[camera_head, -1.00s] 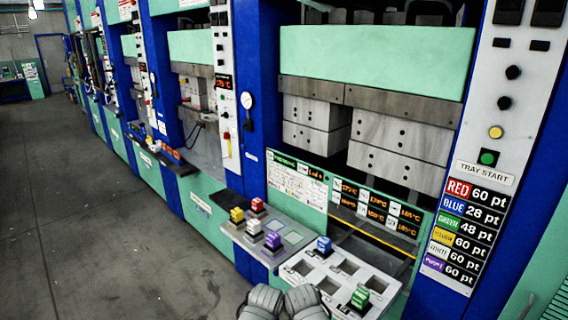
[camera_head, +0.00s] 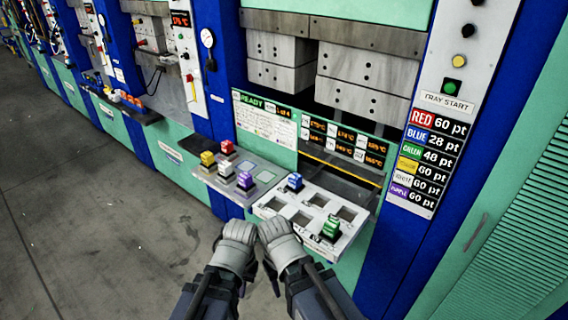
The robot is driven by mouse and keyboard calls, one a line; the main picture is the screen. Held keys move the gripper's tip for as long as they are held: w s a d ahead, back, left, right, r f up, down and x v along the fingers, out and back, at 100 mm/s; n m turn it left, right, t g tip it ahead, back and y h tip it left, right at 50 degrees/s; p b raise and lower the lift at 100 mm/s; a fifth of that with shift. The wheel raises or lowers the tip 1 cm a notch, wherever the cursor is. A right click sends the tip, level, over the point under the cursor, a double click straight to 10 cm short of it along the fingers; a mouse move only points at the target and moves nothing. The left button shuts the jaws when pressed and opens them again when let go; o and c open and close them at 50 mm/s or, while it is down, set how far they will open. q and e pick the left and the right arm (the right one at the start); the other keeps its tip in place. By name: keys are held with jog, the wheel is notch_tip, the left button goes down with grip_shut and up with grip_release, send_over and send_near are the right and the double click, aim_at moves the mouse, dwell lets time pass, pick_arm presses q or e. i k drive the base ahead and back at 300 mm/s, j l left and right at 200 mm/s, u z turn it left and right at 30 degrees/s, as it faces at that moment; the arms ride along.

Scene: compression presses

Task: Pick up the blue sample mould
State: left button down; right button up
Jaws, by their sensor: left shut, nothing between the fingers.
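The blue sample mould (camera_head: 294,182) sits at the far left slot of the white tray (camera_head: 262,208), in front of the press. A green mould (camera_head: 331,228) sits at the near right of the same tray. My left gripper (camera_head: 240,230) is shut and empty, low in the middle of the view, in front of the tray and apart from the blue mould. My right gripper (camera_head: 272,229) is close beside it on the right. Its fingers are too hard to make out to tell whether they are open or shut.
A grey shelf (camera_head: 210,180) left of the white tray holds red, yellow, white and purple moulds. Blue press posts (camera_head: 388,240) stand at the right, beside a green louvred panel (camera_head: 510,220). The floor (camera_head: 90,200) at the left is clear.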

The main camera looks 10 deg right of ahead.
aim_at(295, 186)
jog(key=i+l+u, duration=0.1)
jog(key=i, duration=0.3)
jog(key=i+l, duration=0.25)
jog(key=i, duration=0.2)
jog(key=i+l+u, duration=0.15)
jog(key=i, duration=0.25)
